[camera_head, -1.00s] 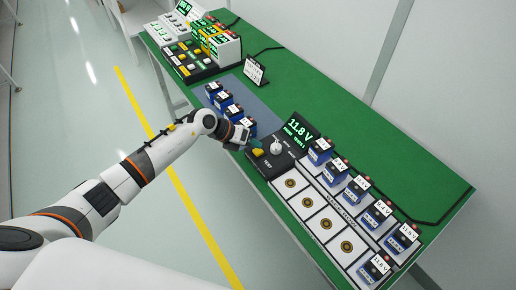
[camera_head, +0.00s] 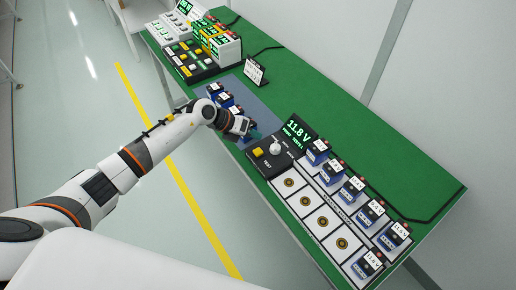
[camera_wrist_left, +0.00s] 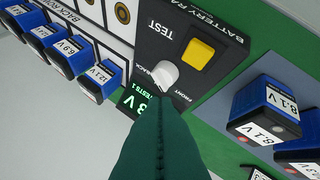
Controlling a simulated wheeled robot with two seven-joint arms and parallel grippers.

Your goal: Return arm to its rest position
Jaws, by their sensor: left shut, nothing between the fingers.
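My left gripper (camera_head: 254,135) is shut and empty, raised just beyond the black battery tester (camera_head: 263,170). In the left wrist view its green fingers (camera_wrist_left: 162,140) are together and cover part of the tester's display. The tester has a yellow button (camera_head: 258,152), which also shows in the wrist view (camera_wrist_left: 195,54), and a white knob (camera_head: 274,146). The fingers appear clear of the button; whether they are above or beside the knob is hard to tell. The display (camera_head: 297,131) reads 11.8 V. My right gripper is not in view.
Blue batteries stand on a grey mat (camera_head: 254,103) beside my gripper, partly hidden by it. More labelled batteries line a white rack (camera_head: 322,221) to the right. A small sign (camera_head: 255,71) and a button panel (camera_head: 187,61) stand farther back. The green table (camera_head: 330,95) is clear behind.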

